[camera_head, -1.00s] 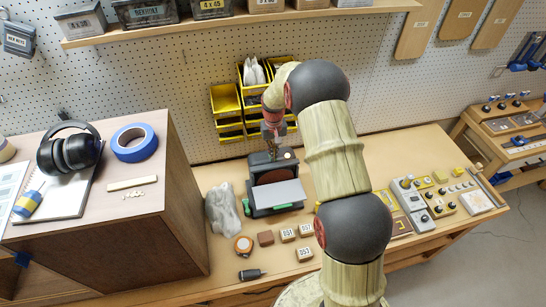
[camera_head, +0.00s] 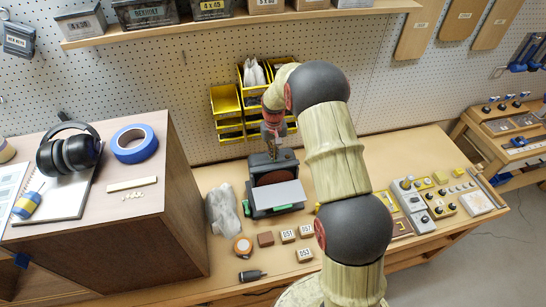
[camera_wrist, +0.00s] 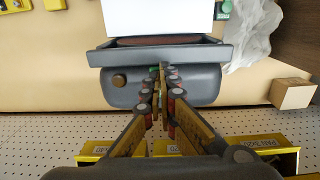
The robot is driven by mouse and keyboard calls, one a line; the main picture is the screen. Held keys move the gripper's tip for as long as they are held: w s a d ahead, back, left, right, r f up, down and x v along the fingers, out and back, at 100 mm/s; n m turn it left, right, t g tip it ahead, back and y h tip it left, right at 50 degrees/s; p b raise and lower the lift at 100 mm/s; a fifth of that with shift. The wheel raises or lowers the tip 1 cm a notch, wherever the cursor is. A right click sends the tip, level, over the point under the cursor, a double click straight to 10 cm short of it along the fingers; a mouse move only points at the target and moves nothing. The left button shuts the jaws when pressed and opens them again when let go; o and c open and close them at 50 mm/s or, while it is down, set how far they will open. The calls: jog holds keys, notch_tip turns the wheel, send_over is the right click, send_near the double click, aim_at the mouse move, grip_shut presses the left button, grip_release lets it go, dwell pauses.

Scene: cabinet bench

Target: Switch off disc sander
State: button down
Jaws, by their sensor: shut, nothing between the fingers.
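The disc sander (camera_head: 262,164) is a dark grey machine with a reddish-brown disc and a pale flat table in front, standing on the bench against the pegboard. In the wrist view its grey housing (camera_wrist: 200,88) fills the middle, with a round brown knob (camera_wrist: 119,80) on it. My gripper (camera_head: 273,153) is over the top rear of the sander. In the wrist view the shut, empty fingertips (camera_wrist: 160,72) lie over the housing, beside a small green spot (camera_wrist: 153,71) that they partly hide. I cannot tell whether they touch it.
Yellow bins (camera_head: 226,100) hang on the pegboard close behind the sander. A crumpled translucent bag (camera_head: 222,211) lies to its left, and small labelled blocks (camera_head: 288,236) lie in front. A wooden cabinet (camera_head: 186,200) stands at left. Switch boxes (camera_head: 409,196) sit at right.

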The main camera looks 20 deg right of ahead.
jog(key=shift+r+p, duration=1.2)
jog(key=shift+r, duration=1.95)
jog(key=shift+s+f, duration=0.1)
jog(key=s+a+r+t+b, duration=0.2)
jog(key=s+a+b, duration=0.2)
jog(key=s+b, duration=0.3)
jog(key=s+a+r+n+t+b, duration=0.1)
jog(key=s+a+b, duration=0.4)
jog(key=s, duration=1.2)
jog(key=s+a+r+n+t+b, duration=0.1)
jog(key=s+a+r+b, duration=0.3)
jog(key=s+b, duration=0.6)
jog(key=shift+s+a+t+b, duration=0.15)
jog(key=shift+s+t+b, duration=0.15)
jog(key=shift+s+t, duration=0.6)
